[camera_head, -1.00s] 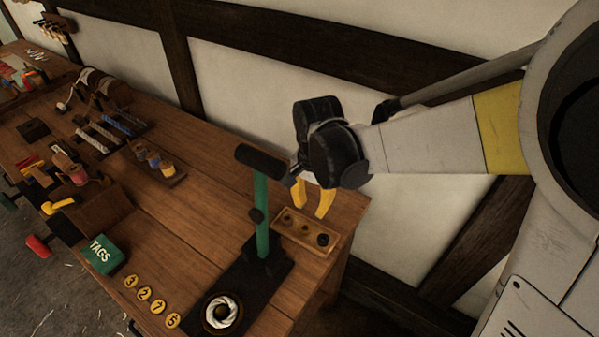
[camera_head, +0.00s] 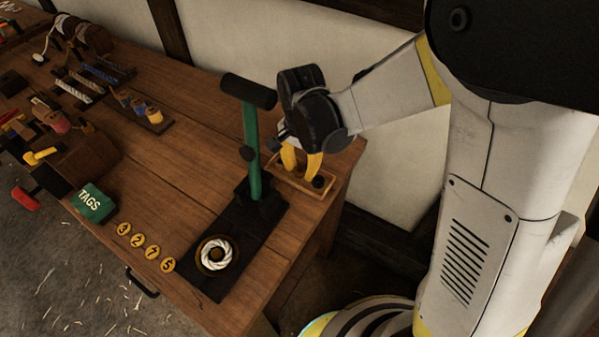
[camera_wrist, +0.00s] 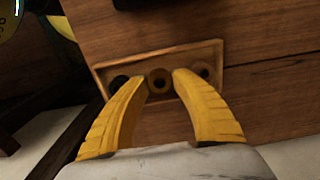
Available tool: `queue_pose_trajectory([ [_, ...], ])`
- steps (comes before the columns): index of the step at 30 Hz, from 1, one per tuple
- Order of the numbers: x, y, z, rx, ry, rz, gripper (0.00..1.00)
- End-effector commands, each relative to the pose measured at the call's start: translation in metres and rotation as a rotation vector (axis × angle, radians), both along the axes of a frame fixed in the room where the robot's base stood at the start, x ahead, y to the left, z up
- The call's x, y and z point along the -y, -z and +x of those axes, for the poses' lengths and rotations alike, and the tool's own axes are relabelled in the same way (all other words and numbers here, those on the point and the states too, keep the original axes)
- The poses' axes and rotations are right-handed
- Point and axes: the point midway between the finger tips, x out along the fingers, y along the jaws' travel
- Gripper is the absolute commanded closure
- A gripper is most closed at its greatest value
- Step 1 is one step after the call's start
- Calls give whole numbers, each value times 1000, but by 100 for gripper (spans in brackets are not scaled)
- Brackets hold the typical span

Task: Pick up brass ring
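A small brass ring (camera_wrist: 160,81) sits in the middle of a shallow wooden tray (camera_wrist: 104,69) in the wrist view. My gripper (camera_wrist: 162,84) is open, with one yellow fingertip on each side of the brass ring. I cannot tell whether the fingers touch it. In the head view my gripper (camera_head: 301,171) points down into the tray (camera_head: 327,192) at the table's right end. The brass ring is not clearly visible there, hidden by the fingers.
A black ring (camera_wrist: 118,82) and a brownish ring (camera_wrist: 202,71) flank it in the tray. A green post (camera_head: 252,150) with a dark crossbar stands just left of my gripper. A white rope coil (camera_head: 217,253), numbered brass tags (camera_head: 138,240) and a green TAGS box (camera_head: 93,203) lie nearer.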

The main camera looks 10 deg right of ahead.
Motion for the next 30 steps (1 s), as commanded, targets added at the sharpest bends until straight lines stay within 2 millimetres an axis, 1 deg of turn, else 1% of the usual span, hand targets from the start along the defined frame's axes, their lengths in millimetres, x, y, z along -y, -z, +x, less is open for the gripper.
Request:
queue_pose_trajectory([
  [1,0,0,0,0,0,0,76],
  [2,0,0,0,0,0,0,86],
  [3,0,0,0,0,0,0,98],
  [4,0,0,0,0,0,0,100],
  [14,0,0,0,0,0,0,100],
  [17,0,-3,0,0,0,0,100],
  [20,0,-11,0,0,0,0,100],
  [22,0,-20,0,0,0,0,100],
  [26,0,-44,0,0,0,0,100],
  [30,17,-61,-23,0,3,0,100],
])
